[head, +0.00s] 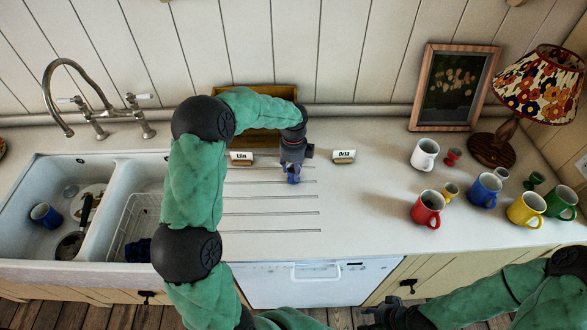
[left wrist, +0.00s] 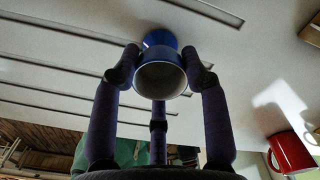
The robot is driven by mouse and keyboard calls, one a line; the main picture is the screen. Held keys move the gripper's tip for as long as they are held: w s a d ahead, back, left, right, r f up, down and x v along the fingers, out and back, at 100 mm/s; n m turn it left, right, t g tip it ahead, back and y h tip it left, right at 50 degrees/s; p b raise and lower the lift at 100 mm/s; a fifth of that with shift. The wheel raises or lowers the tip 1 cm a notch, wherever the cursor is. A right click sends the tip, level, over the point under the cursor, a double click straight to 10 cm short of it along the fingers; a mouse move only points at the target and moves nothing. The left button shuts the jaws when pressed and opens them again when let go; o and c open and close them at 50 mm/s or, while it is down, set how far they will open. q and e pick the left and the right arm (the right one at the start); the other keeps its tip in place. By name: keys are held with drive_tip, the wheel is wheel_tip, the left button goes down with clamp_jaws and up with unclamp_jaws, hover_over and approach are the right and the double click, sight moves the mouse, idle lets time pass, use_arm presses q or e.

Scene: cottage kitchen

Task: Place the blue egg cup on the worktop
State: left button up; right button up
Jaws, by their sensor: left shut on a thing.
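The blue egg cup (head: 293,178) is held in my left gripper (head: 293,168) at the grooved part of the worktop (head: 365,215). In the left wrist view the egg cup (left wrist: 162,74) sits between the fingers of my left gripper (left wrist: 160,62), with its pale hollow facing the camera and its blue foot toward the worktop. I cannot tell whether the foot touches the surface. My right gripper (head: 378,315) is low at the bottom edge, dark and partly cut off, away from the worktop items.
Name cards Elin (head: 241,156) and Orla (head: 344,156) stand near a wooden box (head: 225,92). Mugs, including a red one (head: 427,208), and small egg cups stand right, before a lamp (head: 541,85) and picture (head: 455,88). A sink (head: 110,190) is left. Worktop between is clear.

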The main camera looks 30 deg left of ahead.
use_arm(q)
drive_tip(key=shift+f, duration=0.1)
drive_tip(key=o, duration=1.2)
drive_tip(key=shift+c, duration=0.2)
wheel_tip(320, 180, up, 12)
drive_tip(key=p, duration=0.2)
